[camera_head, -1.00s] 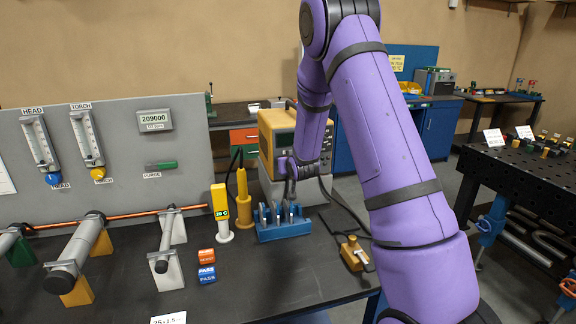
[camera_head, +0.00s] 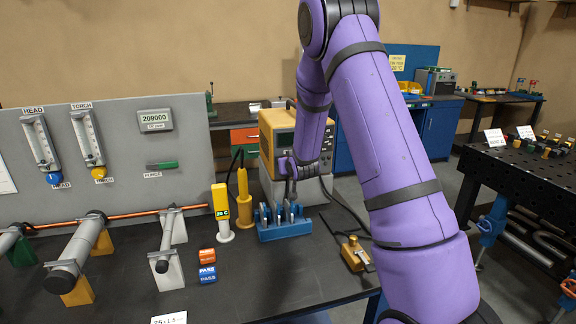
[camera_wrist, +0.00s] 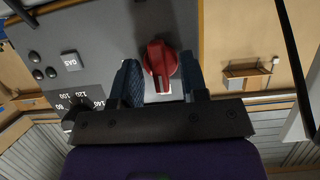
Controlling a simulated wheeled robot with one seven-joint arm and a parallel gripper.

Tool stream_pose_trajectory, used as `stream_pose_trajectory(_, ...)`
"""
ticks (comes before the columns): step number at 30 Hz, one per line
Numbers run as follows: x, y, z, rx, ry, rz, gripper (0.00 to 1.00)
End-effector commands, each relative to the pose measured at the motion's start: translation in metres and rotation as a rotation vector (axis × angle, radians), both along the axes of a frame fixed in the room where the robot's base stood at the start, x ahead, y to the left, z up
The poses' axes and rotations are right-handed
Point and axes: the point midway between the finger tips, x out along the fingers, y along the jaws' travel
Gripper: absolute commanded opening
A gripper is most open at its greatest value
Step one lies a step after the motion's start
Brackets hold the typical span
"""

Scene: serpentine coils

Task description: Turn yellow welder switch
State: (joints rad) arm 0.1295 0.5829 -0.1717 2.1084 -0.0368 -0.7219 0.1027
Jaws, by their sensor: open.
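The yellow welder (camera_head: 278,128) stands at the back of the dark table in the head view, partly hidden by my purple arm. In the wrist view its grey front panel (camera_wrist: 105,35) carries a red rotary switch (camera_wrist: 160,62). My gripper (camera_wrist: 160,82) has its two blue fingertips apart, one on each side of the red switch. The gap between them holds the switch's lower part, and I cannot tell whether either finger touches it. In the head view my gripper (camera_head: 290,170) is small and partly hidden at the welder's front.
A blue rack (camera_head: 284,232) with several upright pieces stands just below my gripper. A yellow torch (camera_head: 243,200) in its holder and a yellow thermometer (camera_head: 221,203) stand left of it. A black cable (camera_head: 345,215) runs to the right.

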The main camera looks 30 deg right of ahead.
Motion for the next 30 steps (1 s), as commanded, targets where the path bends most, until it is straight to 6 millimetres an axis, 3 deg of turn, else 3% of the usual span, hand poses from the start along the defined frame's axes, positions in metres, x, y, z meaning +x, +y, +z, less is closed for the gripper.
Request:
stream_pose_trajectory(5,-0.015,0.004,0.007,0.001,-0.001,0.000,0.40)
stream_pose_trajectory(18,-0.082,0.024,0.036,0.000,-0.001,0.000,0.40)
stream_pose_trajectory(30,-0.095,0.028,0.041,-0.001,0.000,0.000,0.40)
